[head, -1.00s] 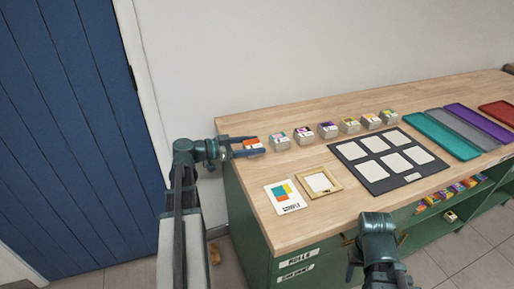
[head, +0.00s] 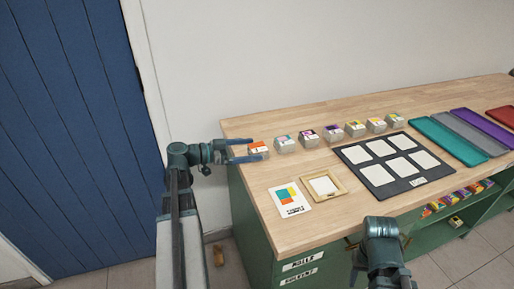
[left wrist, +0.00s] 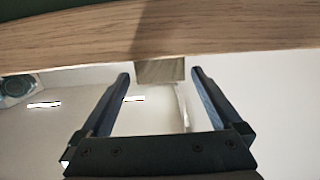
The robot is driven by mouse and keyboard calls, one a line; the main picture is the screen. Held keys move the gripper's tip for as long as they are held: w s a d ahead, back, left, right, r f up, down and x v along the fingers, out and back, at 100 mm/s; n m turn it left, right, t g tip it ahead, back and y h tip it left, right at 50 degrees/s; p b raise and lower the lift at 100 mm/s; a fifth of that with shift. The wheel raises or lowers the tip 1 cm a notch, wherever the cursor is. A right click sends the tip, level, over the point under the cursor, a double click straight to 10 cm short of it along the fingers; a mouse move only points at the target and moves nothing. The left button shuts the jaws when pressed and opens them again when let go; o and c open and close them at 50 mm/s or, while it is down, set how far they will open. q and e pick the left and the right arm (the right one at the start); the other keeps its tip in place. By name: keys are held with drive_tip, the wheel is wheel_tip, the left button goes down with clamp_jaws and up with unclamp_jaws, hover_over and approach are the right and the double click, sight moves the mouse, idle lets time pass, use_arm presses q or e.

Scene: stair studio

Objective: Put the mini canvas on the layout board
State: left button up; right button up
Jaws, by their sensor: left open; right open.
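A row of small, thick blocks with coloured printed faces stands along the back of the table; these look like mini canvases. The leftmost, an orange-faced mini canvas (head: 258,148), is at my left gripper (head: 255,150), which is open with its fingertips at the block's near side. In the left wrist view a plain greyish block face (left wrist: 160,71) shows between the tips of the open left gripper (left wrist: 160,76); no grip shows. The layout board (head: 364,169), dark with several white cells, lies flat to the right. My right gripper (head: 381,235) is open at the table's front, its tips partly hidden.
A printed card (head: 290,199) and a small wooden frame (head: 324,186) lie at the front left of the table (head: 262,222). Flat teal (head: 456,138), grey and purple trays lie beyond the board. A wall is behind, a blue door (head: 70,140) at left.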

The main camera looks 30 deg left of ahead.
use_arm(q)
drive_tip(key=p+v, duration=0.1)
drive_tip(key=v, duration=0.9)
drive_tip(key=shift+s, duration=0.3)
drive_tip(key=shift+w+r+n+p, duration=0.1)
drive_tip(key=shift+n+p, duration=0.2)
drive_tip(key=shift+p, duration=0.2)
drive_tip(key=n+g+y+p, duration=0.5)
drive_tip(key=n+p, duration=1.5)
drive_tip(key=n, duration=1.5)
approach(257, 146)
drive_tip(key=shift+g+h, duration=0.3)
drive_tip(key=b+x, duration=0.1)
drive_tip(key=b, duration=0.1)
drive_tip(key=b+x, duration=0.3)
drive_tip(key=b, duration=0.1)
drive_tip(key=shift+w+a+f, duration=0.15)
drive_tip(key=shift+w+f, duration=0.15)
drive_tip(key=shift+w, duration=0.05)
drive_tip(key=shift+w+d+f, duration=0.15)
drive_tip(key=shift+w+d, duration=0.05)
drive_tip(key=shift+w, duration=0.05)
